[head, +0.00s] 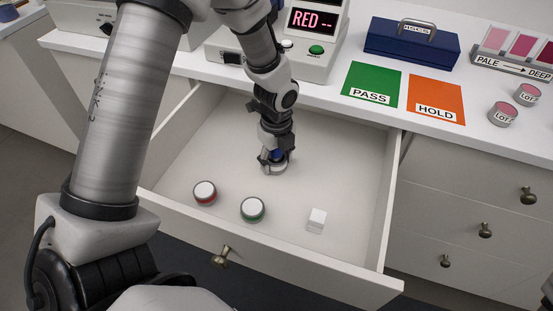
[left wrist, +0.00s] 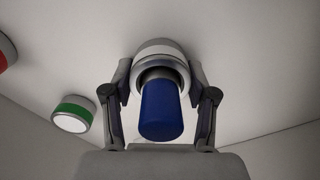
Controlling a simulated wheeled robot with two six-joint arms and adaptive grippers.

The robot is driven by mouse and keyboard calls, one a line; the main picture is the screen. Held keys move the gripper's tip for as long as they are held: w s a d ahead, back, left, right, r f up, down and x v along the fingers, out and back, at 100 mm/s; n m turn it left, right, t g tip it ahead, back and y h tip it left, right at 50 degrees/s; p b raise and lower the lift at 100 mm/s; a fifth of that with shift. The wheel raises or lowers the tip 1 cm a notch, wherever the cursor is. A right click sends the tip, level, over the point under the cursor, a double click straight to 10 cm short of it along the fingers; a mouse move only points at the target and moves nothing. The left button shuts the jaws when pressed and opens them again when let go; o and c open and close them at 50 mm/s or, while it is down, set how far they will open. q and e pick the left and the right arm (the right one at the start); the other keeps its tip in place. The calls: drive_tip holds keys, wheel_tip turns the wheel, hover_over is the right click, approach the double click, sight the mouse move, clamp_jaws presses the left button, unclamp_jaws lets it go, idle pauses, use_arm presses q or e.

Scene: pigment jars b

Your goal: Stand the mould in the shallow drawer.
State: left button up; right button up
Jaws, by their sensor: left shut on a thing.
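The mould (head: 274,169), a blue cylinder on a wider grey-white round base, is inside the open shallow drawer (head: 345,160), towards its back. My left gripper (head: 275,155) points down and is shut on it. In the left wrist view the mould (left wrist: 161,110) shows its blue part and metal collar, with one finger of the left gripper (left wrist: 162,75) on each side. It looks upright, at or very near the drawer floor; I cannot tell whether it touches.
In the drawer's front half stand a red-banded jar (head: 205,192), a green-banded jar (head: 252,209) and a white block (head: 317,219). The drawer's right side is clear. The counter behind holds a display device (head: 315,40), a green PASS card (head: 372,82) and an orange HOLD card (head: 436,98).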

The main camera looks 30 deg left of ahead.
use_arm(q)
drive_tip(key=o, duration=1.3)
wheel_tip(320, 180, up, 12)
drive_tip(key=shift+r+p, duration=0.1)
drive_tip(key=shift+p, duration=0.95)
